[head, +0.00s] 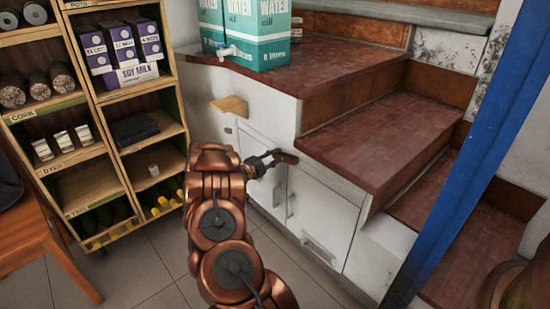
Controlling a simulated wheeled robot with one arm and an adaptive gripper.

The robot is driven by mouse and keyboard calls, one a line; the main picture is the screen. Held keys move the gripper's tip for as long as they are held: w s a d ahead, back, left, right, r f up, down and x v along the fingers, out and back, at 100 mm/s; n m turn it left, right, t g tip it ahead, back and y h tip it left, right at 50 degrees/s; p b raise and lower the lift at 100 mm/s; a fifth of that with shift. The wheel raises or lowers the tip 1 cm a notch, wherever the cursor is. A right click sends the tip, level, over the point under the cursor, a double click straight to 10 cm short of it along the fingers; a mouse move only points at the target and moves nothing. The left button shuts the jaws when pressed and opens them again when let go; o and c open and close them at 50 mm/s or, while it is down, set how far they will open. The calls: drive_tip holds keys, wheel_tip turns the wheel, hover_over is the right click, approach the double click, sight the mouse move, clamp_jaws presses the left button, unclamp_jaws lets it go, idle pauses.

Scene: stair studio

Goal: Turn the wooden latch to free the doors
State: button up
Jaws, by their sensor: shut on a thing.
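The wooden latch (288,158) is a small brown block on the white front under the stairs, at the top of the seam between two white doors. It looks close to level, with its right end showing. My gripper (273,160) is shut on its left end, and the fingers hide that part. The left door (262,172) is partly behind my gripper and arm. The right door (322,212) is in clear view, with a small handle near the seam and a vent low down. Both doors look closed.
A wooden block (230,106) juts from the white front, up and left of my gripper. Brown tiled steps (385,135) rise at the right, behind a blue post (470,150). Water boxes (245,32) stand on top. A shelf unit (95,110) stands left. Tiled floor (150,270) lies open below.

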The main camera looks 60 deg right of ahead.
drive_tip(key=shift+m+b, duration=0.3)
clamp_jaws()
drive_tip(key=shift+w+r+m+b, duration=0.1)
drive_tip(key=shift+r+m+b, duration=0.15)
drive_tip(key=shift+m+b, duration=0.4)
drive_tip(key=shift+r+m+b, duration=0.25)
drive_tip(key=shift+m+b, duration=0.25)
drive_tip(key=shift+m, duration=0.15)
drive_tip(key=o, duration=1)
unclamp_jaws()
drive_tip(key=v, duration=1.2)
